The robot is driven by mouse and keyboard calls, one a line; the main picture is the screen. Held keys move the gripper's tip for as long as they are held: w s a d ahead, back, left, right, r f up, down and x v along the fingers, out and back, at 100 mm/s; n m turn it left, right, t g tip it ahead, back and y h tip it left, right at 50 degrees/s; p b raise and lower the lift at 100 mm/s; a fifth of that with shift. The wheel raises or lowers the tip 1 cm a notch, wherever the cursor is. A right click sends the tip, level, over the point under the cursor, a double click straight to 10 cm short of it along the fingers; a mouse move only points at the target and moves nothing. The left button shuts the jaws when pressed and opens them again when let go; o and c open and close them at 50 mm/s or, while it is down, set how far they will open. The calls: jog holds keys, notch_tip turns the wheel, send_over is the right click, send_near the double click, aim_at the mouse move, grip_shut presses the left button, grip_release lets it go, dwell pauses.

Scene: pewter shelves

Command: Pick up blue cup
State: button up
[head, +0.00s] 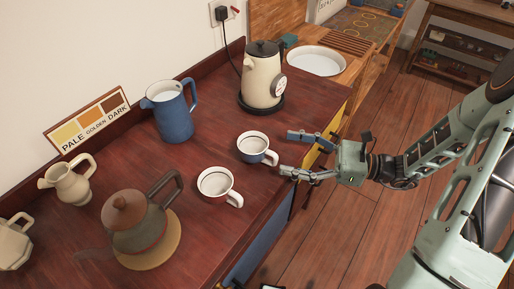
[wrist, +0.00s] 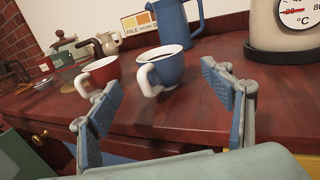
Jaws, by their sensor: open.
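The blue cup (head: 258,155) stands upright on the dark red-brown counter (head: 200,255), near its front edge. It has a white inside, and some dark contents show in it. In the wrist view the blue cup (wrist: 170,72) sits ahead, between the lines of my two fingers, with its white handle towards the left finger. My gripper (head: 288,153) is open and empty, just off the cup's right side in the head view. In the wrist view my gripper (wrist: 165,82) has its fingers spread wide. I cannot tell whether a fingertip touches the cup.
A red cup (wrist: 99,75), white-looking from above (head: 215,184), stands left of the blue cup. A blue pitcher (head: 173,115) and a cream kettle (head: 262,77) stand behind. A brown teapot (head: 135,225) is further left. Bare counter lies between the cup and kettle.

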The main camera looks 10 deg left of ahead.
aim_at(259, 137)
jog(key=a, duration=0.8)
jog(key=shift+a, duration=0.3)
jog(key=c, duration=1.4)
jog(key=shift+o, duration=0.2)
jog(key=shift+w+r, duration=0.1)
jog(key=shift+r, duration=0.4)
notch_tip(259, 137, up, 2)
jog(key=shift+r+p, duration=0.25)
jog(key=shift+p, duration=0.1)
jog(key=s+d+r+p, duration=0.5)
jog(key=s+r+p, duration=0.4)
jog(key=s, duration=0.3)
jog(key=shift+s+d+r+p, duration=0.2)
jog(key=shift+s+r+p, duration=0.15)
jog(key=shift+p, duration=0.25)
